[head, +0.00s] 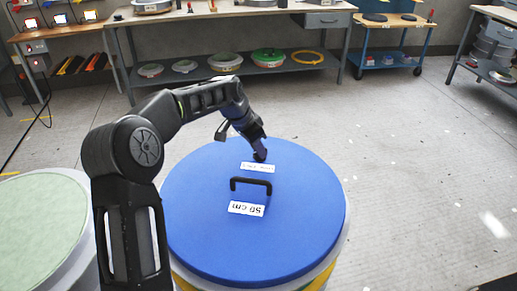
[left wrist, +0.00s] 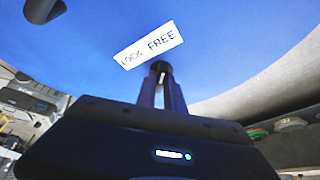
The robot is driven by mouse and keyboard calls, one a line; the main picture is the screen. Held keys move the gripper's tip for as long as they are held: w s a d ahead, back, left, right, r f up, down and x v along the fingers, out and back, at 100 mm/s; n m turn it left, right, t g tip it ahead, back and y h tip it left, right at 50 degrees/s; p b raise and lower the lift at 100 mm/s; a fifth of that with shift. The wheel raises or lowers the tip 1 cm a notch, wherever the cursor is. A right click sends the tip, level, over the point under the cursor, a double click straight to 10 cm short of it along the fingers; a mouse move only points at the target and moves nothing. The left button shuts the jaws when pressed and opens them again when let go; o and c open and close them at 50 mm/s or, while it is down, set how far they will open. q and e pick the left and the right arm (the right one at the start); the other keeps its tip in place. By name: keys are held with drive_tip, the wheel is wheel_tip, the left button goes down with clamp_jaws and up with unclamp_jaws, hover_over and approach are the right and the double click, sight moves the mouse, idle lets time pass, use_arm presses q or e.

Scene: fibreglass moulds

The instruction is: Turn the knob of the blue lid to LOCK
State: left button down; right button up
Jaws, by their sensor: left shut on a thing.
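The blue lid (head: 205,195) lies flat on a round drum in the head view and fills the upper part of the left wrist view (left wrist: 230,70). A white label (head: 257,167) on it reads LOCK and FREE in the left wrist view (left wrist: 147,45). My left gripper (head: 259,153) reaches down to the lid beside this label, on the side away from the black handle. Its fingers are shut on the small dark knob (left wrist: 160,66). The fingers cover most of the knob, so I cannot tell which word it points to. My right gripper is out of view.
A black handle (head: 251,181) stands up from the lid near a "50 cm" label (head: 246,208). A pale green round top (head: 40,220) is at the left. Workbenches (head: 230,14) stand at the back. The floor (head: 430,170) to the right is clear.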

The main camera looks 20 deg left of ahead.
use_arm(q)
drive_tip(key=shift+n, duration=0.3)
idle(0.4)
drive_tip(key=n+y+b, duration=0.1)
drive_tip(key=n, duration=0.2)
drive_tip(key=shift+d+t, duration=0.2)
drive_tip(key=shift+t, duration=0.2)
drive_tip(key=n+y+b, duration=0.1)
drive_tip(key=n+y, duration=0.1)
drive_tip(key=n, duration=0.3)
drive_tip(key=shift+d+n, duration=0.15)
drive_tip(key=shift+n, duration=0.15)
drive_tip(key=n+y, duration=0.1)
drive_tip(key=n, duration=0.2)
drive_tip(key=shift+n+g+y, duration=0.3)
drive_tip(key=shift+g+y, duration=0.1)
drive_tip(key=shift+w+d+n+g+y+p, duration=0.1)
drive_tip(key=shift+n+g+y+p, duration=0.35)
drive_tip(key=shift+n, duration=1.45)
drive_tip(key=c, duration=1.4)
unclamp_jaws()
drive_tip(key=shift+c, duration=0.2)
